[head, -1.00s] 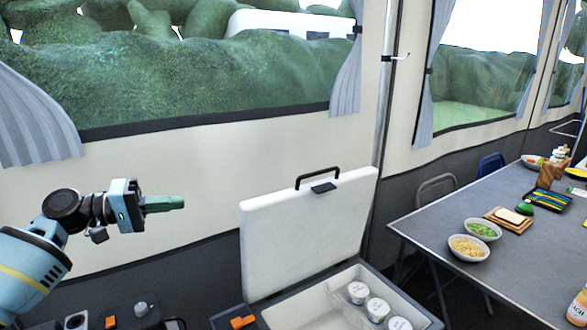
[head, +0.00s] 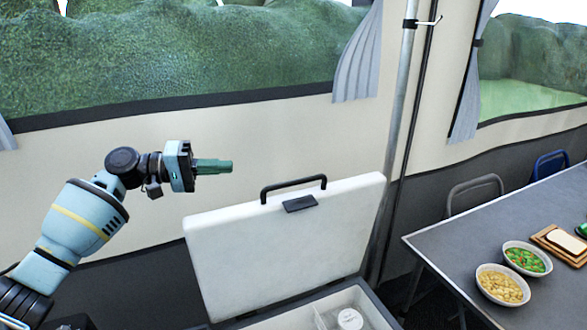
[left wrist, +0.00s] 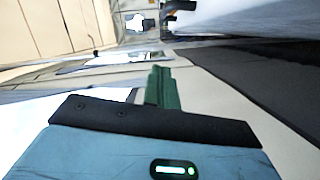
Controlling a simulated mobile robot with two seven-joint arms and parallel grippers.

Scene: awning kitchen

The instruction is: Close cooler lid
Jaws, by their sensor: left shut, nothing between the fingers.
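The cooler's white lid (head: 290,250) stands open and tilted back in the head view, with a black handle (head: 293,187) and a dark latch on its top edge. The open cooler box (head: 372,309) shows only partly below it, with a white-lidded tub (head: 349,319) inside; the rest is cut off by the frame. My left gripper (head: 230,166) is shut and empty, up and to the left of the handle, apart from the lid. Its green fingers also show in the left wrist view (left wrist: 162,88). My right gripper is not in view.
A grey table (head: 470,260) stands to the right with bowls of food (head: 503,284) and bread on a board (head: 567,241). A metal pole (head: 397,130) stands behind the lid's right side. The tent wall (head: 300,140) is behind the lid.

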